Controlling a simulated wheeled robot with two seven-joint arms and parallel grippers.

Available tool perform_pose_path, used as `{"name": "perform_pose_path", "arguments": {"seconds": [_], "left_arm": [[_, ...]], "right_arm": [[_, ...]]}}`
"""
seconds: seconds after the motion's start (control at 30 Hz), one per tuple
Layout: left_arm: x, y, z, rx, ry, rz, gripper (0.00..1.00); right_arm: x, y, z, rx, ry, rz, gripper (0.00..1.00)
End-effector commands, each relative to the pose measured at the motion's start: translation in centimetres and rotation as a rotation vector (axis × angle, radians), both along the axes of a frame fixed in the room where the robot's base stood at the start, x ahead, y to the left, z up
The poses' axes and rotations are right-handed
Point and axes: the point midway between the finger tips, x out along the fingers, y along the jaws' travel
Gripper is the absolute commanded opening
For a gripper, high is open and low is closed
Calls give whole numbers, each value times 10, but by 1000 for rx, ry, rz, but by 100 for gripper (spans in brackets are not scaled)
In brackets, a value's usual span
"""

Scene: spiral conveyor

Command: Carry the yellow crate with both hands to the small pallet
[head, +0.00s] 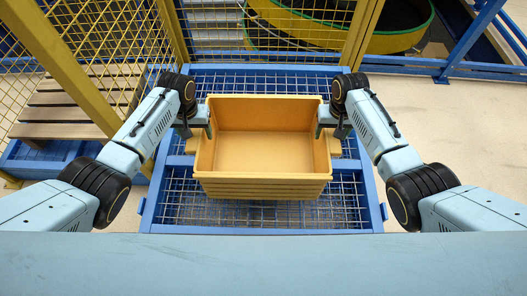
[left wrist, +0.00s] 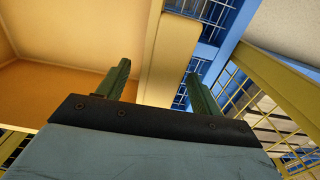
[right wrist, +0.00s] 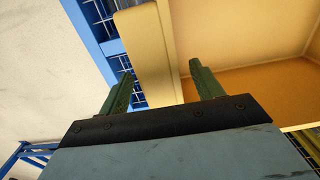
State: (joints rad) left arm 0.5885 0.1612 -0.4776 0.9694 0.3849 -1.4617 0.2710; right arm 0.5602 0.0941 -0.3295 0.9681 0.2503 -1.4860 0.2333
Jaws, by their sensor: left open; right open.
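The yellow crate (head: 262,185) is empty and sits upright in the middle of a blue mesh-floored frame. My left gripper (head: 205,133) is at the crate's left wall and my right gripper (head: 322,132) is at its right wall. In the left wrist view, the open fingers of the left gripper (left wrist: 158,85) stand on either side of the crate's rim (left wrist: 170,60). In the right wrist view, the open fingers of the right gripper (right wrist: 160,88) likewise stand on either side of the rim (right wrist: 148,55). Contact with the rim cannot be made out.
A wooden pallet (head: 70,105) lies at the left behind a yellow post and mesh fence (head: 85,80). The blue frame (head: 262,229) surrounds the crate. A yellow mesh fence (head: 300,28) and a round green-edged conveyor (head: 400,38) stand behind. The floor at right (head: 465,130) is clear.

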Motion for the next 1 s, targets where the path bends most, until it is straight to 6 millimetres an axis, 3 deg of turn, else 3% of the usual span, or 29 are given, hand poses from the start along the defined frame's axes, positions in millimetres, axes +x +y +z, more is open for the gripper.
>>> {"name": "perform_pose_path", "arguments": {"seconds": [0.23, 0.7, 1.0], "left_arm": [[0, 0, 0, 0, 0, 0, 63], [0, 0, 0, 0, 0, 0, 1], [0, 0, 0, 0, 1, 0, 0]], "right_arm": [[0, 0, 0, 0, 0, 0, 63], [0, 0, 0, 1, 0, 0, 1], [0, 0, 0, 0, 0, 0, 0]]}}
